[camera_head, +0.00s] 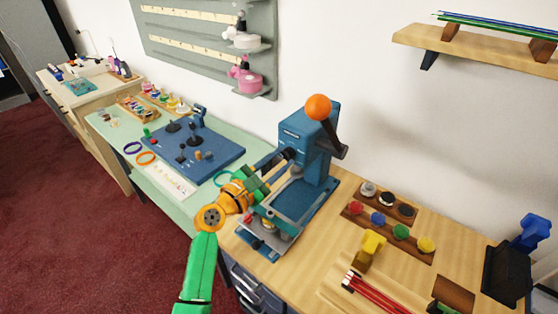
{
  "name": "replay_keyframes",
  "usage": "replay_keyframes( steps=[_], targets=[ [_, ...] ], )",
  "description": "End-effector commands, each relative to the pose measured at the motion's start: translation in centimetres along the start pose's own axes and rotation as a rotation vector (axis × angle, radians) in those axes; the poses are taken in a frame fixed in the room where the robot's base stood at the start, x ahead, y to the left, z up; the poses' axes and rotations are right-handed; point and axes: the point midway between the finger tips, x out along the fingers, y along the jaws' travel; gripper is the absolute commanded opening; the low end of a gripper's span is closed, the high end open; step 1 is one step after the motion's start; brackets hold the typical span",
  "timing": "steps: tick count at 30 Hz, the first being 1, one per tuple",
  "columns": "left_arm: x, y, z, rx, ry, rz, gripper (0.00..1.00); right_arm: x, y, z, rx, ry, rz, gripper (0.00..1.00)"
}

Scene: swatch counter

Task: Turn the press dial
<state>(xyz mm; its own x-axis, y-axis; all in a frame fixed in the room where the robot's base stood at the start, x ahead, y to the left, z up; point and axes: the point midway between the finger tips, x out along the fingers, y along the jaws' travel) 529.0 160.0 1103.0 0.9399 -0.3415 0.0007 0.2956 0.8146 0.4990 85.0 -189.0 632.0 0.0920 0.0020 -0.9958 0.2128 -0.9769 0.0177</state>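The blue press (320,140) stands on the wooden counter, with an orange ball (318,107) on its lever and a flat bed in front. A dark round part (289,154), which looks like the dial, sits on the press head's left side. My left gripper (278,157) reaches up from the lower left, its dark fingers close to this part. I cannot tell whether they touch it or how far apart they are. The fingers and green gripper body hide part of the press's left side. My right gripper is not in view.
Right of the press are a wooden rack of coloured knobs (393,236), a yellow object (369,247) and red sticks (375,293). A blue tool board (193,146) lies on the green counter at left. A wall shelf (480,50) hangs upper right.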

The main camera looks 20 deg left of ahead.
Motion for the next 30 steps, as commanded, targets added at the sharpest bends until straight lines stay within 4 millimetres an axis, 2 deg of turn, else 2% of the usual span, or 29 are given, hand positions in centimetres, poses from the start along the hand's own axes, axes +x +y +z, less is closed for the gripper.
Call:
replay_keyframes(
  steps=[1, 3, 11, 17, 30],
  targets=[
    [-0.01, 0.02, -0.01, 0.0, 0.0, 0.001, 0.16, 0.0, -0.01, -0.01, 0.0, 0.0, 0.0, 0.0],
    [-0.02, 0.02, -0.02, 0.0, 0.001, 0.001, 0.0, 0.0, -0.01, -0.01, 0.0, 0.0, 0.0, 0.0],
    [-0.03, 0.01, -0.04, 0.017, 0.001, 0.0, 0.0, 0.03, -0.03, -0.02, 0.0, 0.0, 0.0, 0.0],
    [-0.04, 0.02, -0.08, 0.1, 0.001, 0.0, 0.0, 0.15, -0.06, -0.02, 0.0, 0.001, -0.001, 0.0],
    [-0.04, -0.04, -0.11, 0.49, 0.001, 0.001, 0.0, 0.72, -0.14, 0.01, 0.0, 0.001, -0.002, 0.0]
  ],
)
